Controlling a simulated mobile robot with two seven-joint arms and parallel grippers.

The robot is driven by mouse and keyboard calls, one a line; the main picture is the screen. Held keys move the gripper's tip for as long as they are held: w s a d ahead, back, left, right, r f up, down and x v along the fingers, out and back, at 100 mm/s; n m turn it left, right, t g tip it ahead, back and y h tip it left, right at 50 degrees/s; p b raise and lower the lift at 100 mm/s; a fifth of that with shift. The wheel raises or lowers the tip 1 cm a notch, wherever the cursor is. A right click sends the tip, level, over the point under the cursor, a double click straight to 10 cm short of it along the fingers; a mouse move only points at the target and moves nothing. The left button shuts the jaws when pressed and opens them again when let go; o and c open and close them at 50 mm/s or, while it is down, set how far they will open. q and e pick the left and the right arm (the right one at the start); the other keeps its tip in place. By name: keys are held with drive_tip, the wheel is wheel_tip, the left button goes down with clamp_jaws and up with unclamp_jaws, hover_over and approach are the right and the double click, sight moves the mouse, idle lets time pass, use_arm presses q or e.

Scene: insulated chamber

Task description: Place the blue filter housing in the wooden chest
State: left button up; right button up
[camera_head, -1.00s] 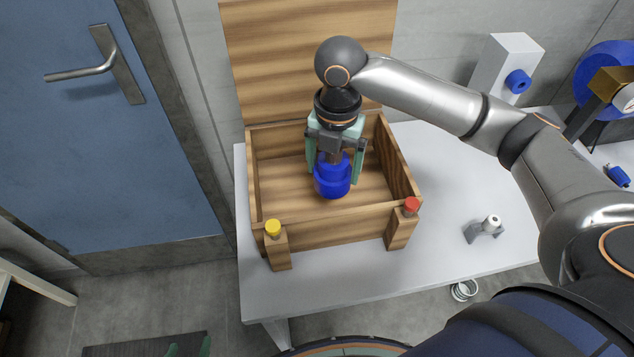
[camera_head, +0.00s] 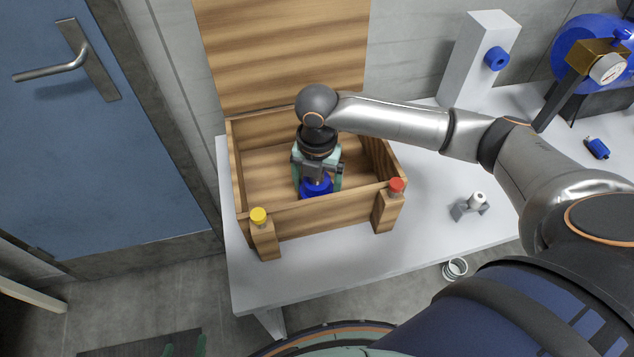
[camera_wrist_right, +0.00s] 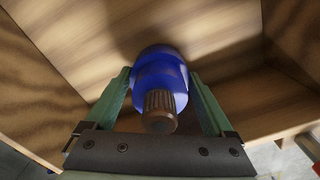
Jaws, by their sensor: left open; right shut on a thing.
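The wooden chest (camera_head: 325,216) stands open on the white table, its lid (camera_head: 285,55) raised at the back. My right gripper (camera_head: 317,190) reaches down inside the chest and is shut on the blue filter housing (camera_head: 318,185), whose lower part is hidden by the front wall. In the right wrist view the green fingers of the right gripper (camera_wrist_right: 161,92) clasp both sides of the housing (camera_wrist_right: 160,65), with its dark ribbed knob towards the camera. I cannot tell whether the housing touches the chest floor. My left gripper (camera_head: 185,345) is low at the bottom edge, mostly cut off, open and empty.
A yellow-topped post (camera_head: 259,216) and a red-topped post (camera_head: 396,186) flank the chest front. A small grey holder with a white piece (camera_head: 470,207) stands right of it. A white block with a blue knob (camera_head: 478,62) and a gauge assembly (camera_head: 606,70) stand behind right.

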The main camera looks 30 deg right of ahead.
drive_tip(key=o, duration=1.2)
drive_tip(key=shift+f, duration=0.1)
drive_tip(key=shift+c, duration=0.2)
wheel_tip(320, 180, up, 12)
drive_tip(key=shift+r+p, duration=0.15)
drive_tip(key=shift+p, duration=0.25)
